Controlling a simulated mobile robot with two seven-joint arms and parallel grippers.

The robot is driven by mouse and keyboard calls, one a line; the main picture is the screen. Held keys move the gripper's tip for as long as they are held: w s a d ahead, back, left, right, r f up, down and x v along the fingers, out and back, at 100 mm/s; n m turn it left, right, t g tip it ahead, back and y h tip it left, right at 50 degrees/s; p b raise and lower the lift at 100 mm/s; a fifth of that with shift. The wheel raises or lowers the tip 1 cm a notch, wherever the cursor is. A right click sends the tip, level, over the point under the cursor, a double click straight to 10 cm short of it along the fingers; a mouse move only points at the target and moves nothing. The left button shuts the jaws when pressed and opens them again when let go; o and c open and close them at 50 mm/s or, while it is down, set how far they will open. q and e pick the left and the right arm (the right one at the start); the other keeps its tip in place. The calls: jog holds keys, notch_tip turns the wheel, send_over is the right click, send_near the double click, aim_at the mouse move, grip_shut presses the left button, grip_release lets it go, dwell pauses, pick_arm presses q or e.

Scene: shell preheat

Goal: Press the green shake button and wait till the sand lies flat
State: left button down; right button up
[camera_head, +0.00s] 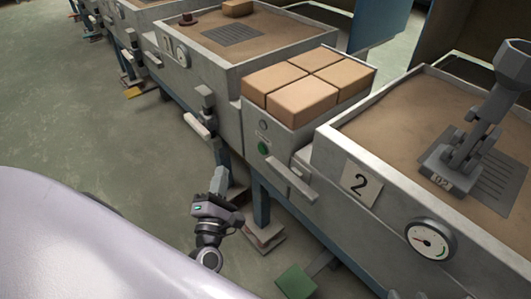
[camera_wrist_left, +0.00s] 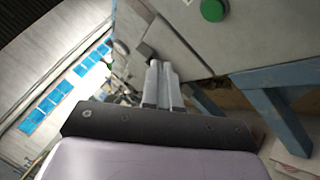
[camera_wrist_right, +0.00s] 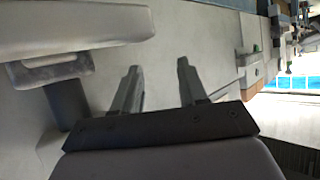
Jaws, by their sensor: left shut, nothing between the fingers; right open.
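The round green button (camera_head: 264,148) is on the grey front panel below the tan bricks; it also shows at the top of the left wrist view (camera_wrist_left: 212,10). My left gripper (camera_head: 219,178) is shut and empty, below and left of the button, apart from it. Its fingers (camera_wrist_left: 161,82) are together in the left wrist view. The sand (camera_head: 410,122) in box 2 looks mostly level, with a grey tool labelled with digits (camera_head: 440,178) standing on a slotted plate. My right gripper (camera_wrist_right: 157,85) is open and empty in the right wrist view, outside the head view.
Several tan bricks (camera_head: 303,98) sit between box 2 and the sand box 1 (camera_head: 235,34). A pale handle bar (camera_head: 290,180) sticks out below the button. A round gauge (camera_head: 430,240) is on box 2's front. A green pedal (camera_head: 296,282) is near the floor.

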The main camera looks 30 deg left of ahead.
aim_at(262, 149)
pick_arm(q)
jog(key=w+d+b, duration=0.2)
jog(key=w+d, duration=0.1)
jog(key=w, duration=0.5)
jog(key=shift+d+b, duration=0.2)
jog(key=shift+b, duration=0.1)
pick_arm(e)
jog(key=shift+w+a+f+m+y, duration=0.15)
jog(key=shift+w+a+y, duration=0.15)
jog(key=shift+a, duration=0.3)
jog(key=shift+w+a+f+m+y, duration=0.1)
jog(key=shift+w+a+m+y, duration=0.15)
jog(key=shift+a, duration=0.3)
jog(key=shift+s+d+f, duration=0.15)
jog(key=shift+s, duration=0.05)
pick_arm(q)
jog(key=shift+w, duration=0.15)
dwell(0.7)
jog(key=shift+w+d, duration=0.15)
jog(key=shift+w, duration=0.15)
